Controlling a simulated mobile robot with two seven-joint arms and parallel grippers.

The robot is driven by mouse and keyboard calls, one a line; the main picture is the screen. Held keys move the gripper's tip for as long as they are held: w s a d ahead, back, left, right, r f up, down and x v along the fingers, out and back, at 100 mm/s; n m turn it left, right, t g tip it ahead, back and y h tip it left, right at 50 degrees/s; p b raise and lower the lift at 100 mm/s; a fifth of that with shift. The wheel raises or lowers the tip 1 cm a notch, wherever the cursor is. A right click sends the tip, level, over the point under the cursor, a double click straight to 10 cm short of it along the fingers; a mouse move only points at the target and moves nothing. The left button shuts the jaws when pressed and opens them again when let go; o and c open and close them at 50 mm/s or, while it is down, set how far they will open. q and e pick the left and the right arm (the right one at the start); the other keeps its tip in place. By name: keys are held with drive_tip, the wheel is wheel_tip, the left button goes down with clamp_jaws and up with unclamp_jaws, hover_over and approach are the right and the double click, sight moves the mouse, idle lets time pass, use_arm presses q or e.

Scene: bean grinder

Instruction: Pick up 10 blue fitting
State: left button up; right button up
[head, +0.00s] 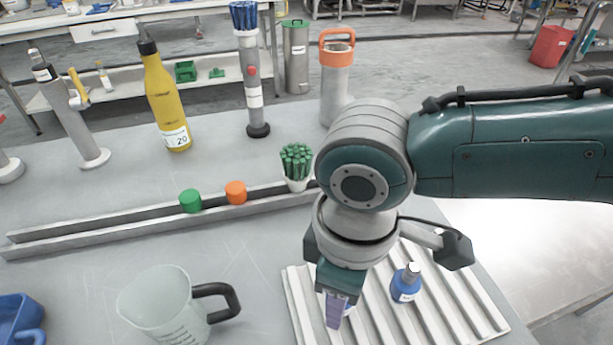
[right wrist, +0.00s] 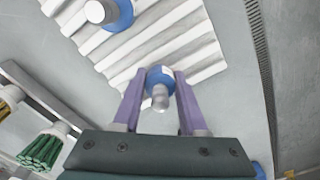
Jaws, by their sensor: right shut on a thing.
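My right gripper (head: 338,312) points down over the ribbed white tray (head: 452,300). In the right wrist view its purple fingers (right wrist: 157,103) are shut on a blue fitting (right wrist: 160,76) with a pale tip. In the head view this fitting is mostly hidden behind the fingers. A second blue fitting (head: 405,284) with a white label and pale tip stands on the tray to the right. It also shows in the right wrist view (right wrist: 122,14). I cannot read a number on either fitting. My left gripper is not in view.
A clear measuring jug (head: 157,306) stands left of the tray. Behind are a metal rail (head: 110,228) with green (head: 190,201) and orange (head: 236,192) caps, a holder of green sticks (head: 297,163) and a yellow bottle (head: 163,100). A blue container (head: 18,318) sits at lower left.

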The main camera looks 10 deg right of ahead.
clamp_jaws()
